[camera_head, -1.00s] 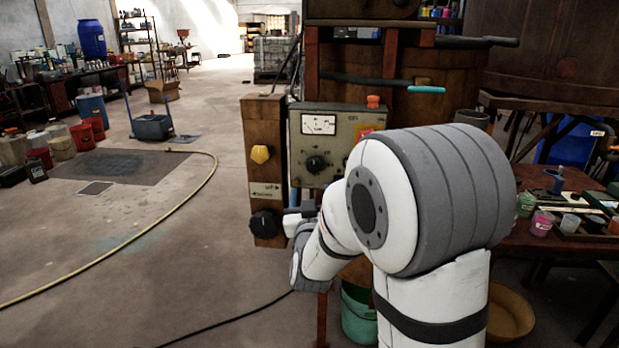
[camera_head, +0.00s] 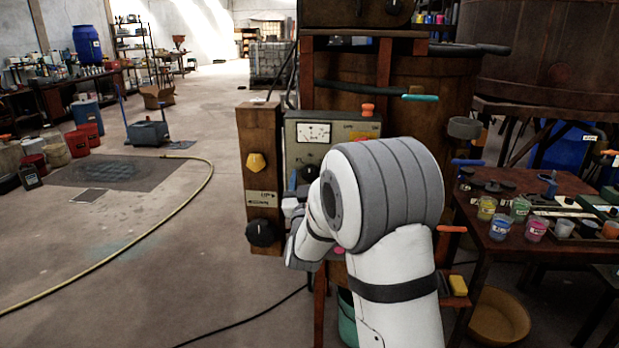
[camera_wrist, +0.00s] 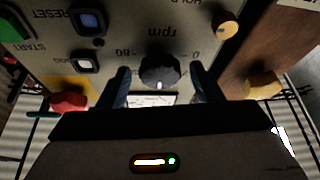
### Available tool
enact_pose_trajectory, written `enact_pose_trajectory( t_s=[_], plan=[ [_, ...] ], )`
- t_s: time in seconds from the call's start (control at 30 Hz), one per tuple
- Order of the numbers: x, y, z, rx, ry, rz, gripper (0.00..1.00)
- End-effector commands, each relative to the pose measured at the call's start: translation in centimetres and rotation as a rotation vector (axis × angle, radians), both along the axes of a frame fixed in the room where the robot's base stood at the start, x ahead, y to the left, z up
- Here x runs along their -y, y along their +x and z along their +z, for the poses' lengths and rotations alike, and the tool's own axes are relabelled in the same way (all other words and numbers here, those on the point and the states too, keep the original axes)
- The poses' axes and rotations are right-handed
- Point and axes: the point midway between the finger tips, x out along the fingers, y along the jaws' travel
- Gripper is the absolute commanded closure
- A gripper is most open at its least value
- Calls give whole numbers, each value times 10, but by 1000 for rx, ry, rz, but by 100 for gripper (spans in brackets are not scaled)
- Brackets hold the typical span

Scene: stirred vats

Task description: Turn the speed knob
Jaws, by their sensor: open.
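The speed knob (camera_wrist: 160,71) is a dark, fluted dial with a white pointer mark, set on the grey control panel (camera_wrist: 125,35) beside the "rpm" lettering and a scale from 0 to 80. In the wrist view, which shows the panel upside down, my gripper (camera_wrist: 163,86) is open, with one dark finger on each side of the knob. Small gaps show between knob and fingers; I cannot tell how deep the fingers reach. In the head view, my arm hides most of the gripper and the lower panel (camera_head: 345,117).
A wooden post (camera_head: 257,120) with a yellow knob (camera_head: 256,161) and a black knob (camera_head: 264,232) stands left of the panel. In the wrist view, an orange knob (camera_wrist: 228,28), buttons and a red mushroom button (camera_wrist: 68,101) are close by. A table (camera_head: 560,187) with jars stands right.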

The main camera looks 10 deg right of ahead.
Motion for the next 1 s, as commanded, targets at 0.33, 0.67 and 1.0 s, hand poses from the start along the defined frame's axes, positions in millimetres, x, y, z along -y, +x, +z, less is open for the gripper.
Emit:
enact_pose_trajectory(
  t_s=[0.33, 0.67, 1.0],
  plan=[
    [0, 0, 0, -1, 0, 1, 54],
    [-1, 0, 0, -1, 1, 1, 81],
    [0, 0, -2, -11, -31, 1, 85]
  ],
)
